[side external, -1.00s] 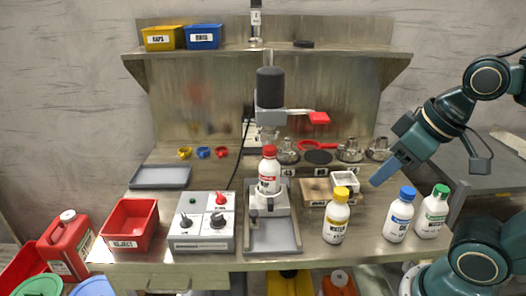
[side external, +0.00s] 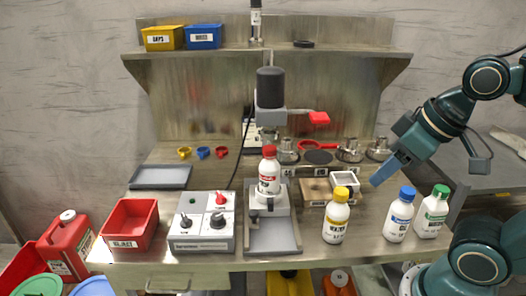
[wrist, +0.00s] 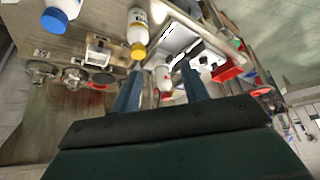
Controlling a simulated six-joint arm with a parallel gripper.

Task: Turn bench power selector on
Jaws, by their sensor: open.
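The control box (side external: 183,244) stands on the bench, left of centre, with a light grey top. It carries a red knob (side external: 220,199), two black knobs, one at the front left (side external: 185,221) and one at the front right (side external: 217,220), and a small green spot at the back left. The labels are too small to read, so I cannot tell which knob is the bench power selector. My gripper (side external: 381,178) is far to the right of the box, above the bench's right side. In the wrist view my gripper (wrist: 160,90) has its two blue fingers apart with nothing held between them.
A press (side external: 270,90) with a red-capped bottle (side external: 268,178) stands between my gripper and the box. Yellow-capped (side external: 336,222), blue-capped (side external: 399,220) and green-capped (side external: 432,215) bottles stand at the front right. A red bin (side external: 130,222) is left of the box. An upper shelf (side external: 350,49) spans the back.

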